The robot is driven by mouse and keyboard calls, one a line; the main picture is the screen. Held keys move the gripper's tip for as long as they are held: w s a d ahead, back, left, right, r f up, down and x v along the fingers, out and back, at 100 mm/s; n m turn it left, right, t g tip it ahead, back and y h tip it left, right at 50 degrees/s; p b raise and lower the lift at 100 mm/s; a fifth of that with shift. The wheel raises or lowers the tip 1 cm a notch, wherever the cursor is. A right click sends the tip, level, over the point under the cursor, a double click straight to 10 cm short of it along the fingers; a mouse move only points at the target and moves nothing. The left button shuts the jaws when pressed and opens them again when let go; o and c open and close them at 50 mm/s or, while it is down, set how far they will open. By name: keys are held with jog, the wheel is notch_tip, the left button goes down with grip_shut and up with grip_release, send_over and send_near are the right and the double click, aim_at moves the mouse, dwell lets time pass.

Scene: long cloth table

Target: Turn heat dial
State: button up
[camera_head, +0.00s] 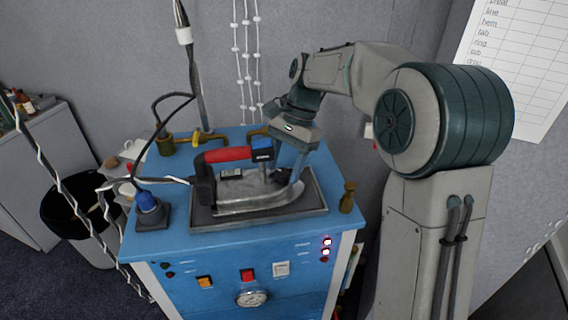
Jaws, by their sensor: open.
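My gripper (287,180) is open and points down at the iron's right end, beside the blue block. I cannot tell whether its fingers touch the iron. No heat dial is plainly visible on the iron; the gripper and handle hide part of its top. A round white-faced dial or gauge (252,298) sits on the cabinet's front panel, well below the gripper.
The blue cabinet (180,245) carries an orange switch (205,282), a red switch (247,275) and lit lamps (326,242). A brass piece (347,197) stands at the worktop's right edge. A black bin (88,205) stands further left.

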jog(key=c, duration=1)
jog(key=shift+s+m+t+y, duration=0.1)
jog(key=shift+m+t+y, duration=0.35)
jog(key=shift+m, duration=1.15)
jog(key=o, duration=1)
jog(key=shift+d+r, duration=0.1)
jog(key=v, duration=1.3)
jog(key=shift+r, duration=0.25)
